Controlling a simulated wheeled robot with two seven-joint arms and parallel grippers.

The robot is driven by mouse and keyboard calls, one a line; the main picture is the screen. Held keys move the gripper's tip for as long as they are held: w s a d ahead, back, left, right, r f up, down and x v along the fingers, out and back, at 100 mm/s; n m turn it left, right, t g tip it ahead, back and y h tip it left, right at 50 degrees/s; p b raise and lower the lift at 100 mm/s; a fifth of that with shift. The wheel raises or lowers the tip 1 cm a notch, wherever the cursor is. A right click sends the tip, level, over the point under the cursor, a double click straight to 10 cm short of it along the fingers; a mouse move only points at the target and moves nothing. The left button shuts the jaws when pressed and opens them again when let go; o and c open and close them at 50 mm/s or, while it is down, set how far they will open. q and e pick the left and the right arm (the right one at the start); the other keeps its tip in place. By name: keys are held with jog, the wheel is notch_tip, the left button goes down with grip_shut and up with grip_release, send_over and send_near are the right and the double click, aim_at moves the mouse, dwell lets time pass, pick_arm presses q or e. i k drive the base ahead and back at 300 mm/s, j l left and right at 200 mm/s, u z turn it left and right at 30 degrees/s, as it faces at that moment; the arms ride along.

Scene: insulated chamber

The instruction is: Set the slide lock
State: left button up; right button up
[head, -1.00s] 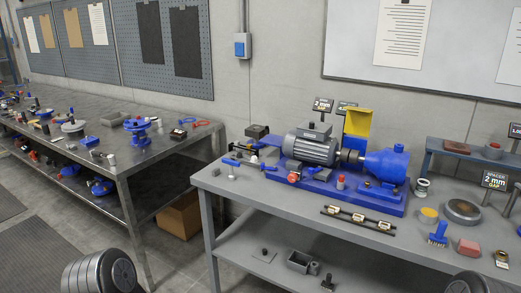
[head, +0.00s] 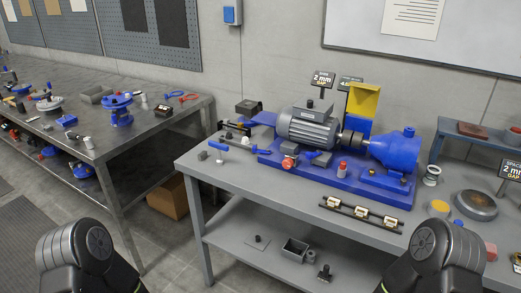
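A grey finned motor (head: 312,128) and a blue pump (head: 394,148) sit on a blue base (head: 335,178) on the right-hand workbench. A yellow cover (head: 363,100) stands raised behind the shaft between them. A blue-handled part (head: 218,147) stands at the bench's left end, and a small blue lever (head: 321,158) is on the base in front of the motor. I cannot tell which part is the slide lock or how it is set. Only dark links of my two arms show at the bottom corners; neither gripper's fingers are in view.
A rail with several pale blocks (head: 361,212) lies along the bench's front edge. A red knob (head: 288,164) and a red-topped part (head: 342,169) are near the base's front. A second metal bench (head: 100,145) is at left, with floor between.

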aim_at(255, 151)
jog(key=i+j+z, duration=0.1)
jog(key=z, duration=1.05)
jog(key=j+z, duration=0.35)
jog(key=j, duration=0.15)
jog(key=k+j+z, duration=0.1)
jog(key=j+z, duration=0.25)
jog(key=j, duration=0.15)
jog(key=k+j+z, duration=0.15)
jog(key=j+z, duration=0.2)
jog(key=j, duration=0.15)
jog(key=k+j, duration=0.1)
jog(key=j, duration=0.2)
jog(key=k+j, duration=0.1)
jog(key=j, duration=0.15)
jog(key=k+j, duration=0.1)
jog(key=j, duration=0.2)
